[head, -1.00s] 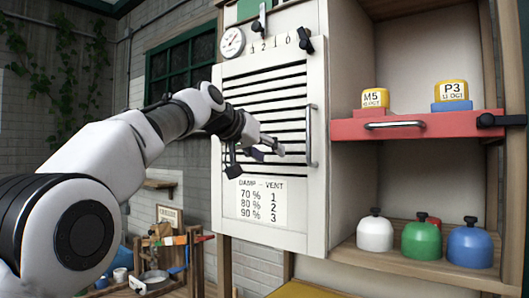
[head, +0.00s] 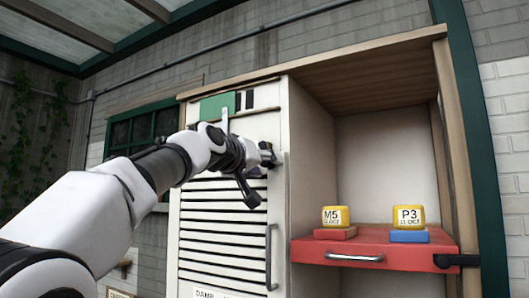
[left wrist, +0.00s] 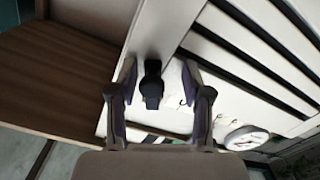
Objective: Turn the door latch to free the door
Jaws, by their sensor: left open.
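The white slatted door (head: 190,240) appears shut, with a vertical bar handle (head: 270,257) on its right side. In the left wrist view the black door latch (left wrist: 152,86) is on the pale panel near its edge. My left gripper (head: 262,168) is at the upper right of the door. Its two fingers (left wrist: 160,98) are open, one on each side of the latch. I cannot tell whether either finger touches it. In the head view my gripper covers most of the latch. My right gripper is in neither view.
A red drawer shelf (head: 375,257) to the right bears a yellow M5 block (head: 336,216) and a yellow P3 block (head: 409,215). A black clamp (head: 456,261) is at its right end. The round dial (left wrist: 246,138) is beside my fingers.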

